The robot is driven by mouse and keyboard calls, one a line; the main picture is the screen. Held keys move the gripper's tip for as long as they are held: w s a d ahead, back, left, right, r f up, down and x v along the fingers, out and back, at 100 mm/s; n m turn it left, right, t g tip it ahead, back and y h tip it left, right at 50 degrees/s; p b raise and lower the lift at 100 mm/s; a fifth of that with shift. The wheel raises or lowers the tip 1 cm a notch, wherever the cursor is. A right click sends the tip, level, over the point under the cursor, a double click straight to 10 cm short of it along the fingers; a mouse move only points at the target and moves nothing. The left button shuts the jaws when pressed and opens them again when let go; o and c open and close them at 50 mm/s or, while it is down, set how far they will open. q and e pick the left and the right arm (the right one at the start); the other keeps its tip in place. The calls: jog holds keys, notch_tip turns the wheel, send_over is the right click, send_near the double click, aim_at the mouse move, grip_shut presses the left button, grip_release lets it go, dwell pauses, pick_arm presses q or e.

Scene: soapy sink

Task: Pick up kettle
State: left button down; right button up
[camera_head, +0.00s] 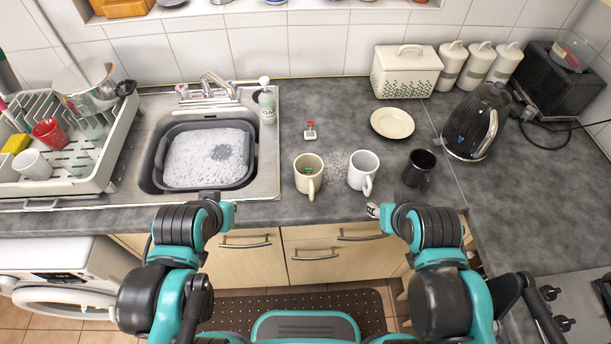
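The kettle (474,125) is black and shiny. It stands upright on the grey worktop at the right, in front of the white canisters, with its handle towards the right front. My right gripper (373,209) is at the worktop's front edge, left of and well short of the kettle, below the white mug. Only a small part of it shows past my arm, so its opening is unclear. My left gripper (211,196) is at the front edge of the sink, far from the kettle. It is mostly hidden by my arm, and its opening is unclear too.
A cream mug (308,172), a white mug (363,171) and a black mug (419,168) stand left of the kettle. A plate (392,123) lies behind them. A black toaster (556,85) is behind right. The right worktop (545,205) is clear.

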dwell(0.3)
jog(key=shift+o, duration=0.7)
